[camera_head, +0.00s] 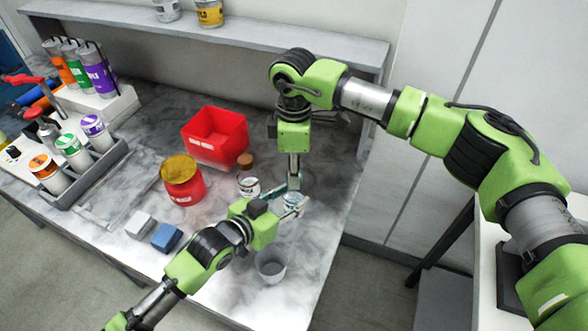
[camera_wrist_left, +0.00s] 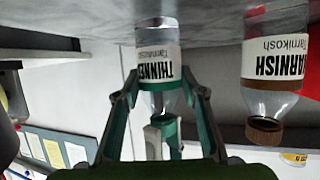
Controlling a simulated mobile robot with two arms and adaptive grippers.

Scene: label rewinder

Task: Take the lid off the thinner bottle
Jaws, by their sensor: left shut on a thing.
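The thinner bottle (camera_wrist_left: 157,52) is clear with a white label and a teal band. It stands on the table and appears upside down in the left wrist view. My left gripper (camera_head: 293,203) is shut around the bottle's body; its two fingers (camera_wrist_left: 160,88) lie on either side of it. The teal lid (camera_wrist_left: 172,130) is at the bottle's neck, partly covered by grey finger parts. My right gripper (camera_head: 294,180) points down over the bottle top in the head view. Its fingertips are small and overlapped there, so whether they grip the lid is unclear.
A varnish bottle (camera_wrist_left: 273,60) with a brown cap stands close beside the thinner bottle. A red bin (camera_head: 215,152), a red can (camera_head: 182,188), a blue block (camera_head: 166,237) and a grey cup (camera_head: 270,268) are nearby. The table's right edge is close.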

